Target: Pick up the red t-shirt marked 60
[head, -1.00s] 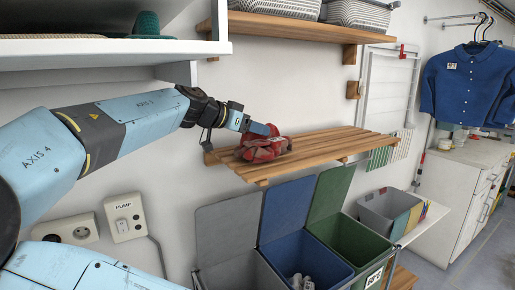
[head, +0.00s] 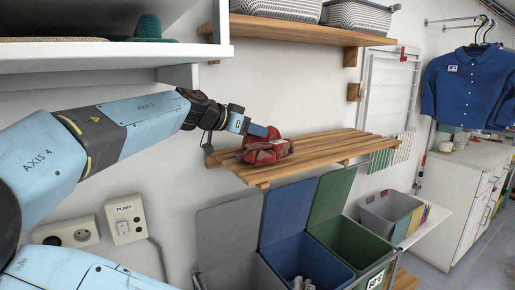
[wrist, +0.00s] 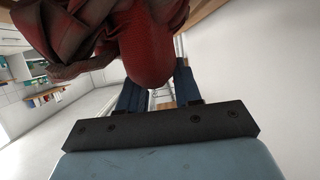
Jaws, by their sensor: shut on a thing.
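The red t-shirt (head: 265,150) is a crumpled bundle at the left part of the slatted wooden shelf (head: 325,148) in the head view. A small pale patch shows on it, but I cannot read a number. My gripper (head: 272,134) reaches it from the upper left and is shut on its cloth. In the wrist view the red cloth (wrist: 150,45) bulges between and over the two blue fingers of my gripper (wrist: 157,85), hiding their tips. I cannot tell whether the shirt still rests on the slats.
Grey, blue and green lidded bins (head: 310,245) stand below the shelf. An upper wooden shelf (head: 300,30) holds striped baskets. A white shelf (head: 110,52) overhangs my arm at upper left. Blue shirts (head: 470,85) hang at right above a white cabinet (head: 470,180).

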